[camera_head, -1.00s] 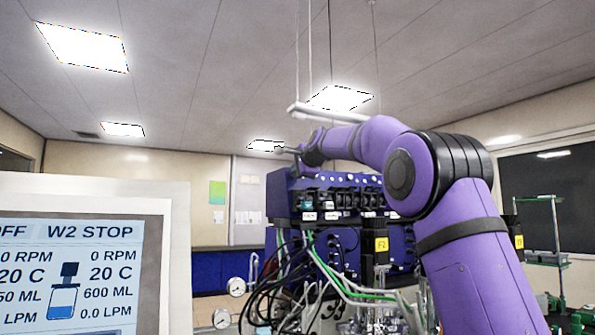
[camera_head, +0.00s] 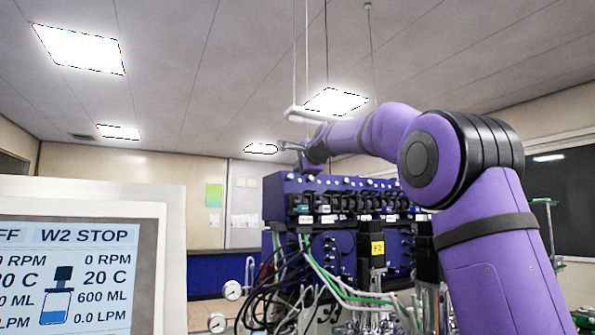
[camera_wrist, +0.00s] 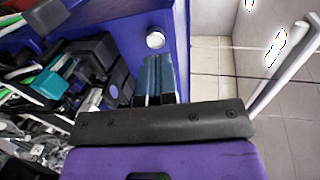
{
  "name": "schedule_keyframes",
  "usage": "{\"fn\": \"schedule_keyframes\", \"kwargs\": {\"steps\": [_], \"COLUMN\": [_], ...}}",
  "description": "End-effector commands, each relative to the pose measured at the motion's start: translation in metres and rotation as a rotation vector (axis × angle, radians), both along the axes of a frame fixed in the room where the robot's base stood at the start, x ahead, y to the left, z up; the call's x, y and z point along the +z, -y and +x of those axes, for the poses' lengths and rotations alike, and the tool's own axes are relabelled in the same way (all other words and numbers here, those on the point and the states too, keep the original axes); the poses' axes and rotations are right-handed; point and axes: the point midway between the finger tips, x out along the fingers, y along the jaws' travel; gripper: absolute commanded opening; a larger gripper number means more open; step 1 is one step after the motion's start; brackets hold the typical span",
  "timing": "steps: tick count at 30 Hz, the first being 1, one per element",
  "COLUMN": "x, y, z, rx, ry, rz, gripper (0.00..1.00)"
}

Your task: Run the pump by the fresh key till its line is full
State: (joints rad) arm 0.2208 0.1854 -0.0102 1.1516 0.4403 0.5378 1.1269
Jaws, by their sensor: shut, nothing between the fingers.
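The pump bank is a dark blue cabinet (camera_head: 345,188) right of the screen, with a row of pump heads (camera_head: 345,207) along its front. Small round pale keys sit above the heads; I cannot read which is the fresh key. My gripper (camera_head: 287,147) is above the cabinet's left end. In the wrist view my gripper (camera_wrist: 154,68) is shut and empty, its fingers pointing at the blue panel. One round white key (camera_wrist: 155,40) lies just beyond the fingertips; contact cannot be told. A teal pump head (camera_wrist: 56,80) is to the left. The lines' fill cannot be seen.
A screen (camera_head: 75,270) at the lower left reads W2 STOP, 600 ML and 20 C. Black and green tubes hang under the pump heads. Round gauges (camera_head: 232,291) stand left of the tubes.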

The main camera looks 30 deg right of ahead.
Motion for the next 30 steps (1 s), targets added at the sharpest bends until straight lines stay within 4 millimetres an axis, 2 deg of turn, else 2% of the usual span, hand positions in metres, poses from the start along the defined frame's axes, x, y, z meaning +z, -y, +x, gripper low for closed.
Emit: {"fn": "schedule_keyframes", "kwargs": {"steps": [15, 30], "x": [0.011, 0.011], "y": [0.0, 0.0], "z": [-0.04, -0.041], "rx": [0.0, 0.0], "ry": [0.0, -0.001], "rz": [0.001, 0.001], "gripper": [0.0, 0.0]}}
